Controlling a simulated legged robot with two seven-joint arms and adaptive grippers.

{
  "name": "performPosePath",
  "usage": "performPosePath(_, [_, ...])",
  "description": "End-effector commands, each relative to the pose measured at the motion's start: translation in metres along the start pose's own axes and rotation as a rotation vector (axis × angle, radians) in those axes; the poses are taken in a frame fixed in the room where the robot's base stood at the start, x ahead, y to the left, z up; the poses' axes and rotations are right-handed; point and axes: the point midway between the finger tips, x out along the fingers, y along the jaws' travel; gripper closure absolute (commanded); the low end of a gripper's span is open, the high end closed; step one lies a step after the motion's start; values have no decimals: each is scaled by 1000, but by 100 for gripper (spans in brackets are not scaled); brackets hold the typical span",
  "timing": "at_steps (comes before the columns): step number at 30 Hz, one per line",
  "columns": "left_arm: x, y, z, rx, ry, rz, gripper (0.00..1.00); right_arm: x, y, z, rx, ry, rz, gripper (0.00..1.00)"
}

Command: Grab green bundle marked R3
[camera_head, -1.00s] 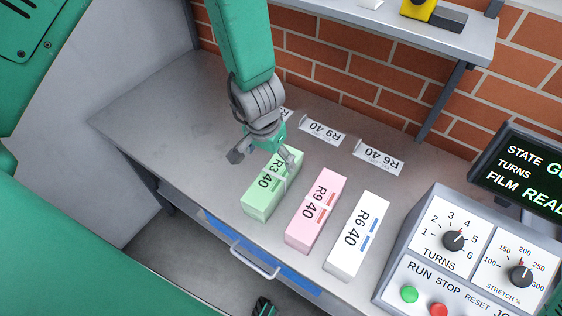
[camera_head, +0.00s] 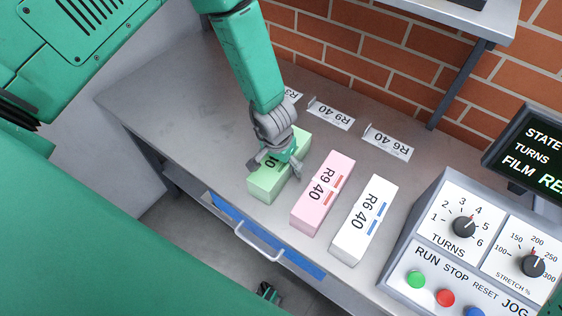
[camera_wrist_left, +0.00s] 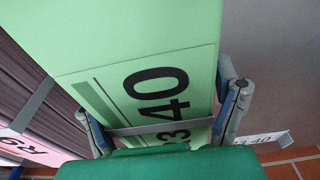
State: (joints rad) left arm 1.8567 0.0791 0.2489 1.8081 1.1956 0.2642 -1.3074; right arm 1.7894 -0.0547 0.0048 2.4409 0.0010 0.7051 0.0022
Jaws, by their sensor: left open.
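The green bundle (camera_head: 264,187) lies on the metal bench, leftmost of three bundles in the head view. My left gripper (camera_head: 276,168) is over its middle and covers part of its lettering. In the left wrist view the green bundle (camera_wrist_left: 150,45) shows "40", part of the "R3" mark and a grey strap. The left gripper's open fingers (camera_wrist_left: 160,102) stand on either side of the bundle. I cannot tell whether either finger touches it. My right gripper is not clearly seen.
A pink bundle (camera_head: 323,193) marked R9 40 lies close to the right, then a white bundle (camera_head: 364,221) marked R6 40. Label plates (camera_head: 387,143) stand behind. A control box (camera_head: 462,222) is at the right. The bench's left part (camera_head: 180,105) is clear.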

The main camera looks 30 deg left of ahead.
Motion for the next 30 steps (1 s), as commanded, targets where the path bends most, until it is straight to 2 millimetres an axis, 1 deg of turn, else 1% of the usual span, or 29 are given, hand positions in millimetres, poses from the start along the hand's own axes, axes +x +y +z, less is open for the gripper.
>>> performPosePath(6, [0, 0, 0, 0, 1, 0, 17, 0, 0, 0, 0, 0, 0, 60])
performPosePath(8, [0, 0, 0, 0, 1, 0, 38, 0, 0, 0, 0, 0, 0, 60])
performPosePath(9, [0, 0, 0, 0, 1, 0, 52, 0, 0, 0, 0, 0, 0, 60])
performPosePath(11, [0, 0, 0, 0, 0, 1, 74, 0, 0, 0, 0, 0, 0, 60])
performPosePath(12, [0, 0, 0, 0, 0, 1, 87, 0, 0, 0, 0, 0, 0, 60])
performPosePath(23, [0, 1, -1, 0, 0, 2, 88, 0, 0, 0, 0, 0, 0, 60])
performPosePath(26, [-6, 1, -2, 1, 0, 2, 88, -1, 0, 0, 0, 0, 0, 60])
performPosePath(30, [-28, 1, -6, 4, 4, 0, 89, -4, 0, 0, 0, 0, 0, 60])
